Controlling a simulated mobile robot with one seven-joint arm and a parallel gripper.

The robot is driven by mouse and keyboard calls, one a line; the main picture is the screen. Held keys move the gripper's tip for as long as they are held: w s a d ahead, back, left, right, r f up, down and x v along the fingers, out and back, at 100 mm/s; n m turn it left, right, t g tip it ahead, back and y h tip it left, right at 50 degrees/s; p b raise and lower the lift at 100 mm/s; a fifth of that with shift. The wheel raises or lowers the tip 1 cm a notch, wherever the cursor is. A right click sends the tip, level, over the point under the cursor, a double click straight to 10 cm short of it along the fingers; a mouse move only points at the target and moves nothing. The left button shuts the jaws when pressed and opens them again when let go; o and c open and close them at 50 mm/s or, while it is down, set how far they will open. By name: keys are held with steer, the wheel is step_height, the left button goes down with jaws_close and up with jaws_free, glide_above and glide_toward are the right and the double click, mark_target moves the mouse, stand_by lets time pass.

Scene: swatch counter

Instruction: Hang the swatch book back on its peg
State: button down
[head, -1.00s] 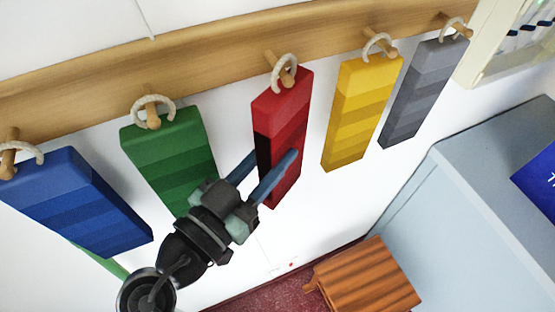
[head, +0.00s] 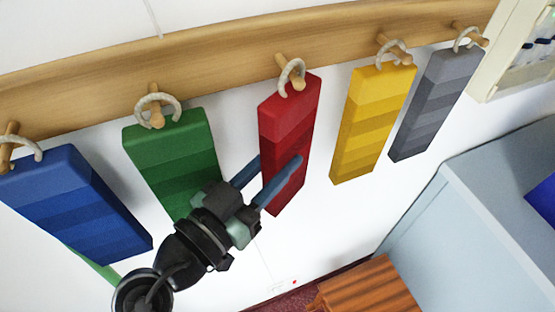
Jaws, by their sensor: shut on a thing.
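The red swatch book (head: 285,122) is at the middle peg (head: 298,83) of the wooden rail. Its pale ring (head: 285,78) appears to be around that peg, near the peg's tip. The book slants down and to the left from the ring, away from the rail. My gripper (head: 279,163) is shut on the lower part of the red book, with one blue finger on each side. The left fingertip is partly hidden behind the book.
Blue (head: 75,205), green (head: 170,150), yellow (head: 372,120) and grey (head: 437,100) swatch books hang from the other pegs on the wooden rail (head: 220,70). A grey-blue cabinet (head: 480,185) stands at right, with a striped wooden thing (head: 370,290) below.

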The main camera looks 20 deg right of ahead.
steer(key=shift+w+a+f, duration=0.1)
steer(key=shift+f, duration=0.05)
steer(key=c, duration=0.5)
jaws_free()
steer(key=shift+w, duration=0.15)
steer(key=shift+c, duration=0.2)
steer(key=shift+s+a+f+b, duration=0.1)
steer(key=shift+s+a+b, duration=0.2)
steer(key=shift+a+b, duration=0.15)
steer(key=b+v, duration=0.4)
steer(key=v, duration=0.8)
